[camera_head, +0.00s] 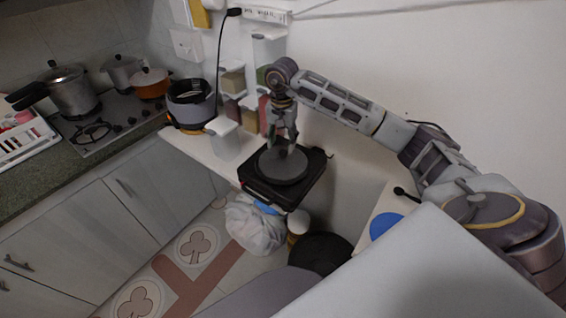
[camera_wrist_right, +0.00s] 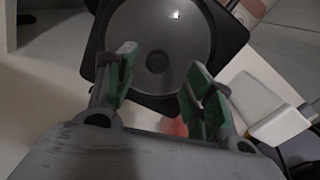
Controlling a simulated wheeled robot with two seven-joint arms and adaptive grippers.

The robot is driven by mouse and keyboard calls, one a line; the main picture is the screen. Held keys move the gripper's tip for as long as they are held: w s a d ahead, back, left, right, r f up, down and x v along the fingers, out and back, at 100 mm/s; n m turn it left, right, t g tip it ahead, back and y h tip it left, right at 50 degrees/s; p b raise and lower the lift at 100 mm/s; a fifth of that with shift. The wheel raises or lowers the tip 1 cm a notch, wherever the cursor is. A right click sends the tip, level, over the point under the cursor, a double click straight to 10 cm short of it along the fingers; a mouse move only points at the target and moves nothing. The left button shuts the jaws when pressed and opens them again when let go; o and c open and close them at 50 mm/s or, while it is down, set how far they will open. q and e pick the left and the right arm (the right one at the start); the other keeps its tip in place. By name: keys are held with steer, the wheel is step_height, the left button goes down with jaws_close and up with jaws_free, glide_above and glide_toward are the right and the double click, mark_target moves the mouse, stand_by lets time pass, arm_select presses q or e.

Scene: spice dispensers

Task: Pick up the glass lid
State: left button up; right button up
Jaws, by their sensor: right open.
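The glass lid (camera_head: 283,168) is a dark grey round disc lying flat on a black square cooktop (camera_head: 262,190) on the white shelf. In the right wrist view the glass lid (camera_wrist_right: 140,30) is a shiny grey circle with a dark round knob (camera_wrist_right: 158,61) at its middle. My right gripper (camera_head: 283,143) points down just above the lid. In the right wrist view its green-padded fingers (camera_wrist_right: 160,72) are apart with nothing between them, one on each side of the knob in the picture. My left gripper is out of view.
White-lidded containers (camera_head: 223,138) and spice jars (camera_head: 250,110) stand left of and behind the cooktop. A grey round appliance (camera_head: 191,100) is farther left. A white wall rises close behind my right arm. A plastic bag (camera_head: 255,225) lies below.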

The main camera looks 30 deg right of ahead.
mark_target(283, 152)
steer(key=shift+f, duration=0.15)
steer(key=shift+s+d+f+p, duration=0.15)
steer(key=shift+f+p, duration=0.45)
steer(key=shift+f, duration=1.8)
jaws_close()
